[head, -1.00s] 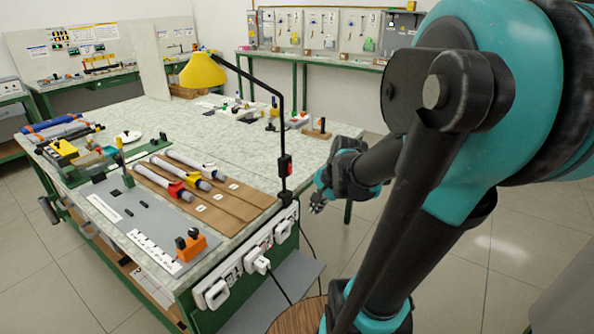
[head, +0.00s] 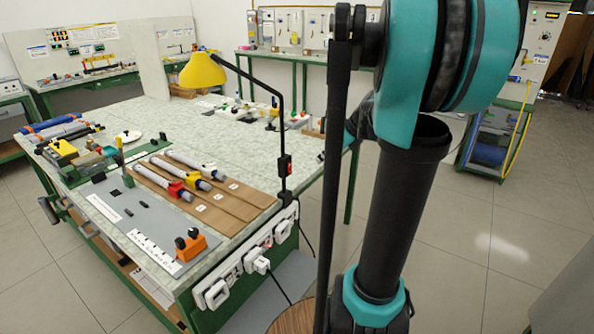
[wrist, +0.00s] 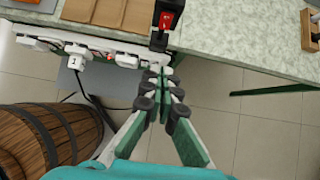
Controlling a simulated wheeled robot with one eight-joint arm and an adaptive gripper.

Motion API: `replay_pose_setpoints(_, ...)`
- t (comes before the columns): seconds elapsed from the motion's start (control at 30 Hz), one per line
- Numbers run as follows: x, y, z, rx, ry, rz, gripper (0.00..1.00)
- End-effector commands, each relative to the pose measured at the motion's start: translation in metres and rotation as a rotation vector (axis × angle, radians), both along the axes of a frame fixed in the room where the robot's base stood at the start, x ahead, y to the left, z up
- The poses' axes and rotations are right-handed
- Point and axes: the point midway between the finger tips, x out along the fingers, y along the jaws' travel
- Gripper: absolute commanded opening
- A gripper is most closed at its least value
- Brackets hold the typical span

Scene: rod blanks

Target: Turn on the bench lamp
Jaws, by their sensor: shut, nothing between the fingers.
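The bench lamp has a yellow shade (head: 203,71) on a thin black bent arm and stands at the right edge of the bench in the head view. A black switch box with a red rocker (head: 286,166) sits low on its upright. The switch (wrist: 167,21) also shows at the top of the wrist view. My gripper (wrist: 160,71) is shut and empty, its fingertips just below the switch in that picture, with a gap visible between them. In the head view my arm hides most of the gripper. No glow shows under the shade.
The bench (head: 230,120) carries grey rods with red and yellow clamps (head: 190,170), brown strips and an orange block (head: 190,245). White sockets with plugs (head: 245,265) line its near side. A wooden barrel (wrist: 50,140) stands below left in the wrist view. Open floor lies right.

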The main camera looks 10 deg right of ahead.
Motion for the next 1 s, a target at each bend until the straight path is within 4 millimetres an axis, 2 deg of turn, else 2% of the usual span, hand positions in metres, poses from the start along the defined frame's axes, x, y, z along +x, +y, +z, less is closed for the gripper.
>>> replay_pose_setpoints(0.27,0.002,0.002,-0.004,-0.001,-0.001,0.002,0.0)
replay_pose_setpoints(0.47,0.014,0.015,-0.026,-0.002,-0.002,0.005,0.0)
replay_pose_setpoints(0.83,0.044,0.045,-0.08,-0.003,-0.002,0.005,0.0)
replay_pose_setpoints(1.0,0.061,0.063,-0.083,-0.001,-0.002,0.006,0.0)
